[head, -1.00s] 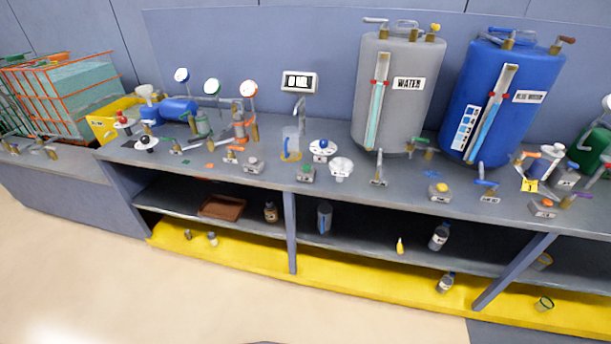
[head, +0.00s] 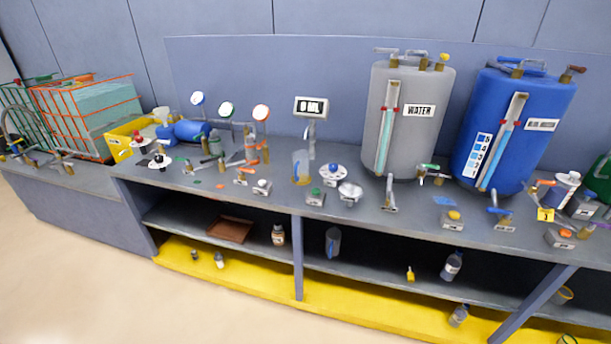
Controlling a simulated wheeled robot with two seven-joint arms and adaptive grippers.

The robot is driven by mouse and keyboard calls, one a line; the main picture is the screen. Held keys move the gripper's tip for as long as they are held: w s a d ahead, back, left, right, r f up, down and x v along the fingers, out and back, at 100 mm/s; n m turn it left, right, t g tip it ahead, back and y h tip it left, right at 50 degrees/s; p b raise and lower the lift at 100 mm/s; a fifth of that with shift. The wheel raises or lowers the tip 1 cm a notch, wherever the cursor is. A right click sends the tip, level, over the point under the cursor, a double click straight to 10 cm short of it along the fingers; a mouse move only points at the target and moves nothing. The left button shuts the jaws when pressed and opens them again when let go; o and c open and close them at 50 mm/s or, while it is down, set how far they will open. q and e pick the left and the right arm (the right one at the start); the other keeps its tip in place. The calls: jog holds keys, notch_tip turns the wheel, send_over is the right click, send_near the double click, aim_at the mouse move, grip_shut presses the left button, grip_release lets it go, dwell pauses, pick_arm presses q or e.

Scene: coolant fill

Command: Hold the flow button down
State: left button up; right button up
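Small push-button boxes stand along the bench front in the head view. One has a green button (head: 315,195), one a pale button (head: 262,187), one a yellow button (head: 453,219) and one an orange button (head: 560,238). Their labels are too small to read, so I cannot tell which is the flow button. A clear measuring jug (head: 301,167) stands upright below a metal spout (head: 310,132), behind the green button. The display (head: 311,107) above reads 0 ML. Neither of my grippers is in view.
A grey WATER tank (head: 408,125) and a blue tank (head: 512,130) stand on the bench (head: 395,212). Valves and round gauges (head: 227,110) crowd its left part. A wire crate (head: 85,115) stands far left. Bottles and a brown tray (head: 229,229) sit on lower shelves.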

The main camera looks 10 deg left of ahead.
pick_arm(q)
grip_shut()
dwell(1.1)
